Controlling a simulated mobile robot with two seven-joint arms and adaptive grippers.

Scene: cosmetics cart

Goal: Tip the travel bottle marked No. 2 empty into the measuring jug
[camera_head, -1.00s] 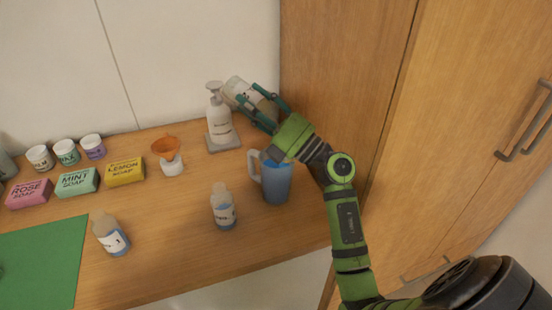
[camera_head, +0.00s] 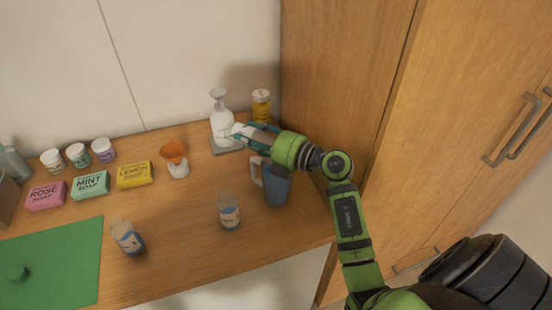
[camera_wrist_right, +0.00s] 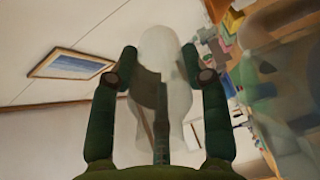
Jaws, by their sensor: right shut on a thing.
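My right gripper (camera_head: 256,137) is shut on a clear travel bottle (camera_head: 240,130), held roughly level above and left of the measuring jug, its far end pointing left. It also shows between my right fingers in the right wrist view (camera_wrist_right: 167,50), pale and see-through; I see no liquid in it. Its number is not readable. The measuring jug (camera_head: 278,188) stands upright below my right wrist, bluish inside, handle to the left. Two other small bottles with blue liquid stand on the table, one in the middle (camera_head: 229,212) and one at left (camera_head: 127,238); their numbers are unclear.
A yellow jar (camera_head: 261,106) stands at the back. An orange funnel (camera_head: 174,150), soaps (camera_head: 91,185), small tubs and a green mat (camera_head: 60,262) lie left. A wooden cabinet closes the right side.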

